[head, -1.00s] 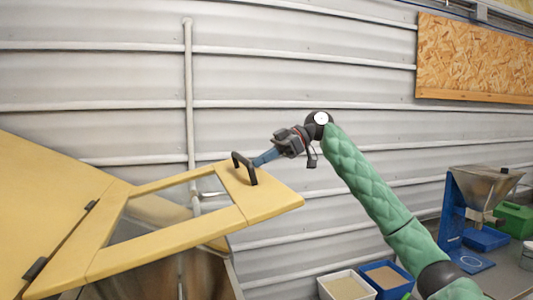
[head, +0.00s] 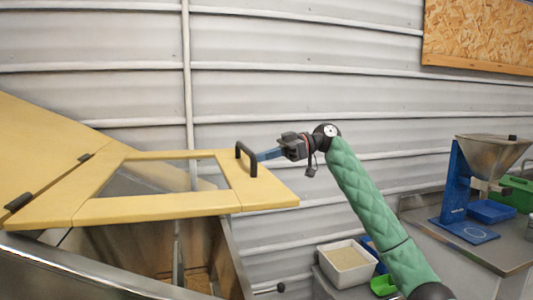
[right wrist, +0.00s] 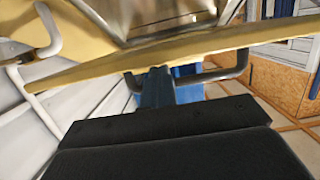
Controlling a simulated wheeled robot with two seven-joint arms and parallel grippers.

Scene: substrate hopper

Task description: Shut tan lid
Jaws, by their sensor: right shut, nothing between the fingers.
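The tan lid (head: 150,207) has a clear window and hinges on its left side in the head view. It stands out nearly level over the metal hopper (head: 225,262), with a gap below its free edge. A black handle (head: 247,160) is fixed near its free edge. In the right wrist view the blue fingers (right wrist: 157,88) are close to the lid (right wrist: 215,42) and the dark handle (right wrist: 222,74); contact is unclear. My left gripper is out of view.
A white bin (head: 345,265) of pale material stands below my right arm, beside a green scoop (head: 383,285). A blue-framed small hopper (head: 490,158) stands on the bench at right. A corrugated wall (head: 300,60) is behind. Air above the lid is clear.

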